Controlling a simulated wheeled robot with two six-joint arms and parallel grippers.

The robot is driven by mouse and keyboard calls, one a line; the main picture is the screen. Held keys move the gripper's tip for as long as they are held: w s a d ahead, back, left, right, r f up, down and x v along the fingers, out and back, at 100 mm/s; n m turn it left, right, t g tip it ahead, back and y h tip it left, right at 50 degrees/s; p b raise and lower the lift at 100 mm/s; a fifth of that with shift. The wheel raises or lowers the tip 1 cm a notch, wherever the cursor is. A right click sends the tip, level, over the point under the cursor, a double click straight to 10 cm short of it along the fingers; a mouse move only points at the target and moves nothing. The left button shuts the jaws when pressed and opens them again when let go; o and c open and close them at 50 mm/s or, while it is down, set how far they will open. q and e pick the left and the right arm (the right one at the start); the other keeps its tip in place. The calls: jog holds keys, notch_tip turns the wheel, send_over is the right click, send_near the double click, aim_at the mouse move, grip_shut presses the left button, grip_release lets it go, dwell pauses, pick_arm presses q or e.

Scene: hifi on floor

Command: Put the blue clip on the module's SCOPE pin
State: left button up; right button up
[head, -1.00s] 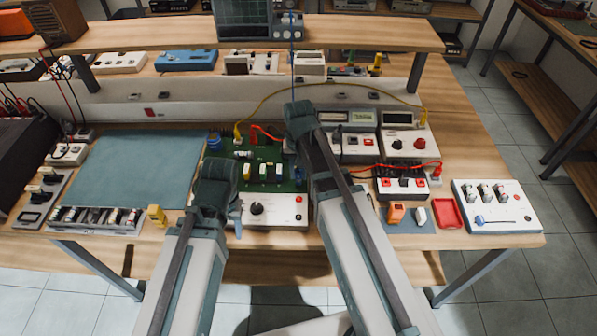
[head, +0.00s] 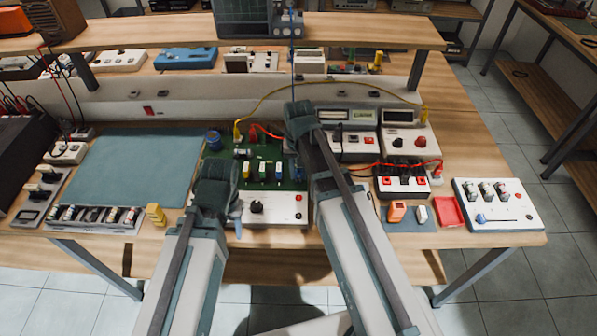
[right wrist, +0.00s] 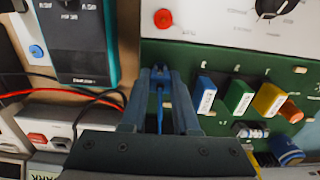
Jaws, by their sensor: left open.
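The blue clip (right wrist: 160,78) is between the fingertips of my right gripper (right wrist: 161,88), with its blue lead running back between the fingers in the right wrist view. The clip is over or at the edge of the module's green board (right wrist: 210,62); I cannot tell whether it touches a pin. In the head view the right gripper (head: 297,165) points down at the right side of the board (head: 285,186). The SCOPE label is not readable. My left gripper (head: 229,208) is open and empty by the module's left front corner, partly hiding it.
A yellow lead (head: 335,84) arches behind the module. Meters (head: 354,145) and a red-wired box (head: 402,186) stand to its right, close to my right arm. A teal mat (head: 130,165) to the left is clear. A shelf (head: 230,35) crosses behind.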

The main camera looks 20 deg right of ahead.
jog(key=o, duration=0.5)
jog(key=shift+r, duration=0.15)
notch_tip(320, 180, up, 14)
jog(key=p, duration=1.3)
jog(key=shift+f+p, duration=0.2)
jog(key=shift+p, duration=0.2)
jog(key=s+a+f+n+b, duration=0.1)
jog(key=s+a+n, duration=0.1)
jog(key=s+a, duration=0.1)
jog(key=s+a+f+n+b, duration=0.1)
jog(key=s+a+n, duration=0.1)
jog(key=s+a, duration=0.2)
jog(key=s+a+f+n+h+b, duration=0.1)
jog(key=s+a+n, duration=0.2)
jog(key=s, duration=0.4)
jog(key=shift+s+a+f, duration=0.1)
jog(key=shift+s+a, duration=0.1)
jog(key=shift+a, duration=0.05)
